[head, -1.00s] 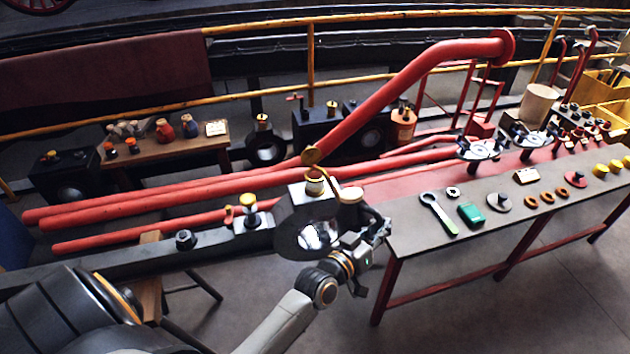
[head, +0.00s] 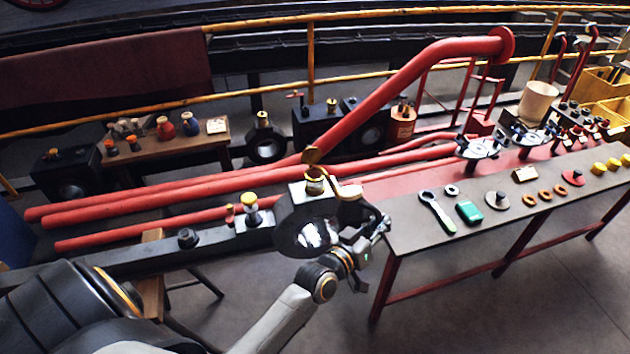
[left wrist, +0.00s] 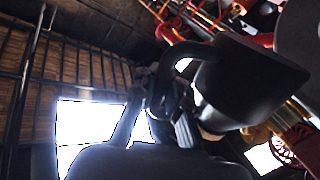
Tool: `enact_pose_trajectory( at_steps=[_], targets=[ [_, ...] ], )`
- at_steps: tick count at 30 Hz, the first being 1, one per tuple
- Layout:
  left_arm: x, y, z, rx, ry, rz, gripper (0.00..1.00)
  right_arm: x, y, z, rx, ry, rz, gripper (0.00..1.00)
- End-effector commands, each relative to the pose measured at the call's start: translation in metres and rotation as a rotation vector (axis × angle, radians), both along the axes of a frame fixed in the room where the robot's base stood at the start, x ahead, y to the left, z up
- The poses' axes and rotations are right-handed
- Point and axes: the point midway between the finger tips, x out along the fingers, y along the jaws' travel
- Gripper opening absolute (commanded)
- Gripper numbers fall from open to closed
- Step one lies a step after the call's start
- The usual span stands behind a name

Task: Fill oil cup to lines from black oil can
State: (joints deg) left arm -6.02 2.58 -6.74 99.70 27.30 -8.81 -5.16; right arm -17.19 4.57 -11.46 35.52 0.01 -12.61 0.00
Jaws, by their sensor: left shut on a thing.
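The oil cup (head: 316,184) is a small brass cup on top of a black block with a round hole (head: 290,212). Its brass lid (head: 311,155) stands raised behind it. My left gripper (head: 376,230) is just right of the block and shut on the black oil can (head: 357,212), which is partly hidden. The oil level and lines cannot be made out.
A long red rod (head: 410,93) slopes up behind the cup. A brass-topped fitting (head: 251,208) stands left of the cup. Floor in front is open.

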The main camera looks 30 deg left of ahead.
Motion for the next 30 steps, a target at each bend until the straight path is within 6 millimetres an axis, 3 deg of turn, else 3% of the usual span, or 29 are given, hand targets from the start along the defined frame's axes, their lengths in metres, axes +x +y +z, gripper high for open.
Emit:
enact_pose_trajectory(
  at_steps=[12, 30],
  targets=[
    [0.001, 0.001, 0.016, -0.038, 0.011, 0.001, 0.00, 0.000, 0.000, 0.017, 0.000, 0.000, 0.000, 0.38],
    [0.001, 0.001, 0.019, -0.054, 0.017, 0.001, 0.00, 0.000, 0.000, 0.023, 0.000, 0.000, 0.000, 0.38]
  ],
)
